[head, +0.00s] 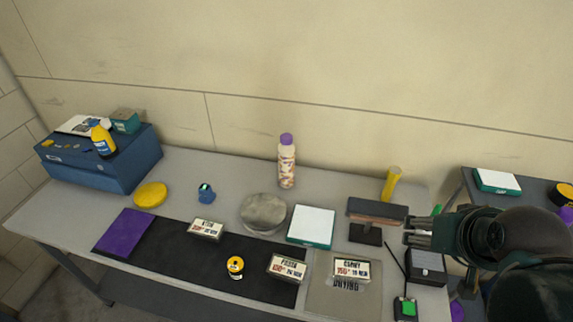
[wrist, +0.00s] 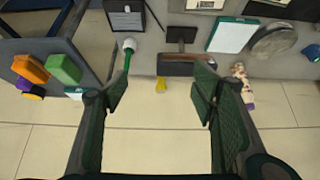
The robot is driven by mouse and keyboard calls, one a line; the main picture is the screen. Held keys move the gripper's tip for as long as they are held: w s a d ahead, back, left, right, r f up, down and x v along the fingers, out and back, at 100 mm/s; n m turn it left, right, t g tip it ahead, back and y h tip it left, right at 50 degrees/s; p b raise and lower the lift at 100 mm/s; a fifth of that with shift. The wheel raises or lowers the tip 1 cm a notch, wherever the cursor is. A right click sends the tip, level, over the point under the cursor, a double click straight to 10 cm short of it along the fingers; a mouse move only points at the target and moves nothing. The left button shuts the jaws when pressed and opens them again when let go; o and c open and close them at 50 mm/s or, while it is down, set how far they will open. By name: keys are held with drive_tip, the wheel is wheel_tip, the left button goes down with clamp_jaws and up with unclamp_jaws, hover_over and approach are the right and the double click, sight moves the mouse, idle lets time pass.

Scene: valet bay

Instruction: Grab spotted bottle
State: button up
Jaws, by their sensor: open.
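The spotted bottle (head: 287,166) stands upright at the back of the grey table, near the wall. It is whitish with brown patches and has a purple cap. In the wrist view the bottle (wrist: 241,82) shows small, just right of my right finger and partly hidden by it. My gripper (head: 415,233) is at the right end of the table in the head view, well to the right of the bottle. In the wrist view my gripper (wrist: 160,88) has its fingers wide apart with nothing held between them.
A brush-like tool on a stand (head: 376,212) and a yellow bottle (head: 391,184) stand between my gripper and the bottle. A grey round stone-like disc (head: 263,213) and a white-topped box (head: 311,226) lie in front of it. A blue case (head: 105,165) is far left.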

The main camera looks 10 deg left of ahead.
drive_tip(key=w+a+r+m+g, duration=0.1)
drive_tip(key=w+a+r+m, duration=0.1)
drive_tip(key=w+a+r, duration=0.6)
drive_tip(key=w+a+r+m+g, duration=0.2)
drive_tip(key=w+a+r, duration=0.25)
drive_tip(key=w, duration=0.65)
drive_tip(key=m+g+p, duration=0.1)
drive_tip(key=m+g, duration=0.3)
drive_tip(key=m, duration=0.1)
hover_over(286, 146)
drive_tip(key=w, duration=0.2)
wheel_tip(286, 146, down, 9)
drive_tip(key=f, duration=1.7)
drive_tip(key=shift+a+f, duration=0.25)
drive_tip(key=shift+f, duration=0.45)
drive_tip(key=shift+f, duration=0.15)
